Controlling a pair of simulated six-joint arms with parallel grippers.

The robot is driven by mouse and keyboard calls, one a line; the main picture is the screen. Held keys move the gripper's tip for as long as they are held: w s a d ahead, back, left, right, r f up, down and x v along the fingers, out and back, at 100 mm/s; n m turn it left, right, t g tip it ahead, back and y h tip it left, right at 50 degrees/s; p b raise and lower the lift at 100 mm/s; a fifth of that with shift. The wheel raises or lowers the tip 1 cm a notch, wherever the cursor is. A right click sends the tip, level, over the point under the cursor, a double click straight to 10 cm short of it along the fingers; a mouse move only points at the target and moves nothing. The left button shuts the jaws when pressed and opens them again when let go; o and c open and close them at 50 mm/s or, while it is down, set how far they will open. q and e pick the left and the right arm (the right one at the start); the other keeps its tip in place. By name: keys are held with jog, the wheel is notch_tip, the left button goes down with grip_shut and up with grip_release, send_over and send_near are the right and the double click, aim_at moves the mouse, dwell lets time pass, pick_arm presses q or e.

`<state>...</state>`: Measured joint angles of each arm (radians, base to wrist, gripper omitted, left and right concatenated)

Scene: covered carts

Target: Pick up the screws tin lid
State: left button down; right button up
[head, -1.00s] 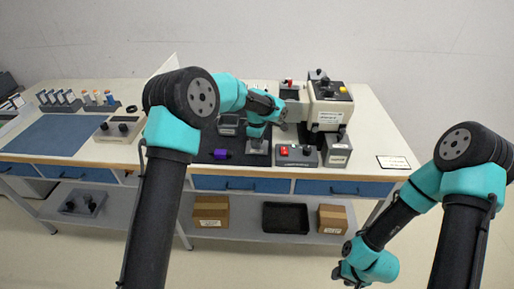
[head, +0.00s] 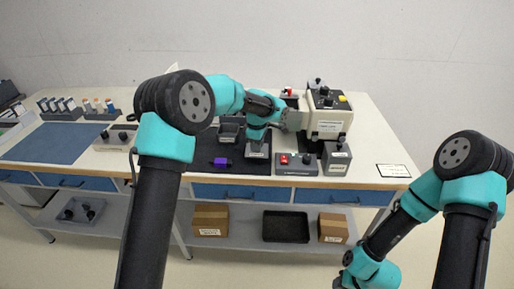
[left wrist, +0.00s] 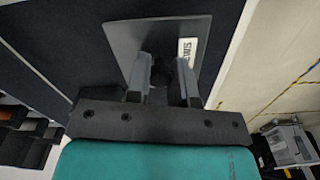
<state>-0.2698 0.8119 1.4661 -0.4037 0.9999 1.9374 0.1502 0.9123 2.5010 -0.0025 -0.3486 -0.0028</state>
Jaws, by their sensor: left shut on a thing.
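The screws tin lid (left wrist: 128,38) is a dark grey square plate with a black knob (left wrist: 160,70) and a white label, partly hidden, in the left wrist view. My left gripper (left wrist: 162,72) is shut on the knob, one finger on each side. In the head view my left gripper (head: 256,143) points down at the small grey tin (head: 258,153) on the dark mat; the hand hides much of the lid. I cannot tell whether the lid is apart from the tin. My right gripper (head: 350,278) is low at the bottom edge, away from the bench, its fingers unclear.
A grey box with a red button (head: 297,165) and a grey box with a knob (head: 337,158) stand right of the tin. A beige machine (head: 328,122) is behind them. A purple item (head: 222,162) and an open grey container (head: 230,130) lie to the left. The bench's right end is mostly clear.

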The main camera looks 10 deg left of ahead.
pick_arm(q)
jog(key=s+d+r, duration=0.1)
jog(key=s+d, duration=0.1)
jog(key=s, duration=1.3)
jog(key=shift+d+r, duration=0.2)
jog(key=shift+d, duration=0.15)
